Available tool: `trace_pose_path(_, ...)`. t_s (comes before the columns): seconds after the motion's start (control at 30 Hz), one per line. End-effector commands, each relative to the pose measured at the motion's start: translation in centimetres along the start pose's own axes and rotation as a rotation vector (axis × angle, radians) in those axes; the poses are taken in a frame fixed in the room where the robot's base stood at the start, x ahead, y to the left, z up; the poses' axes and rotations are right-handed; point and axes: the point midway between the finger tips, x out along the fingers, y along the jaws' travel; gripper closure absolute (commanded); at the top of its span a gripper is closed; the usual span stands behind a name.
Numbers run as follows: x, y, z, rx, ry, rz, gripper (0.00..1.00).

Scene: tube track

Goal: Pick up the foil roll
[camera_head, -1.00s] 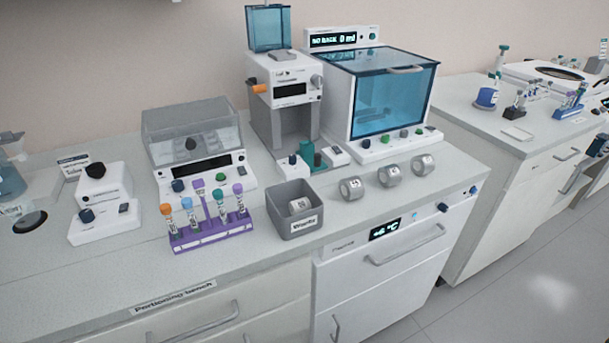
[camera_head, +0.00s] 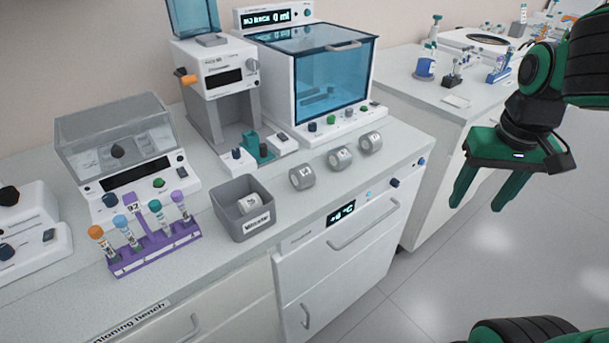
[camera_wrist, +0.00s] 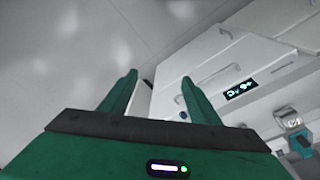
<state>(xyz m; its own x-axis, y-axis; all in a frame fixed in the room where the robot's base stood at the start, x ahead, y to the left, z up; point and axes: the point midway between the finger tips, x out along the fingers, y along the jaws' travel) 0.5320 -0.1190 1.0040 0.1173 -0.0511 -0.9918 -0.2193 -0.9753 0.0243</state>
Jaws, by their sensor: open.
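Three grey rolls with small white labels stand in a row on the bench top: a left one (camera_head: 302,177), a middle one (camera_head: 340,158) and a right one (camera_head: 371,142). A similar roll (camera_head: 250,203) lies inside a grey labelled bin (camera_head: 240,222). I cannot tell from the labels which is the foil roll. My gripper (camera_head: 478,206) is open and empty, hanging over the floor to the right of the bench, well apart from the rolls. In the wrist view my gripper (camera_wrist: 158,80) points past the cabinet front, with nothing between its fingers.
A purple tube rack (camera_head: 155,248) stands left of the bin. A blue-windowed cabinet (camera_head: 335,80) and a white dispenser machine (camera_head: 215,80) stand behind the rolls. A second bench (camera_head: 400,88) is at the right. The floor (camera_head: 430,290) before the benches is clear.

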Motion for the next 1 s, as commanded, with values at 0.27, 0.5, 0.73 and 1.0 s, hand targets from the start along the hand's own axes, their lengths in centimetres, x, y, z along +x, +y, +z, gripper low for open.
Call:
trace_pose_path(0.27, -2.9, -22.8, -8.4, -0.567, 0.196, -0.133, 0.44)
trace_pose_path(0.5, -4.1, -32.2, -7.8, -0.748, 0.256, -0.220, 0.44)
trace_pose_path(0.73, -1.4, -33.5, -8.1, -0.758, 0.258, -0.226, 0.44)
trace_pose_path(1.0, 0.9, -34.1, -8.5, -0.755, 0.259, -0.225, 0.44)
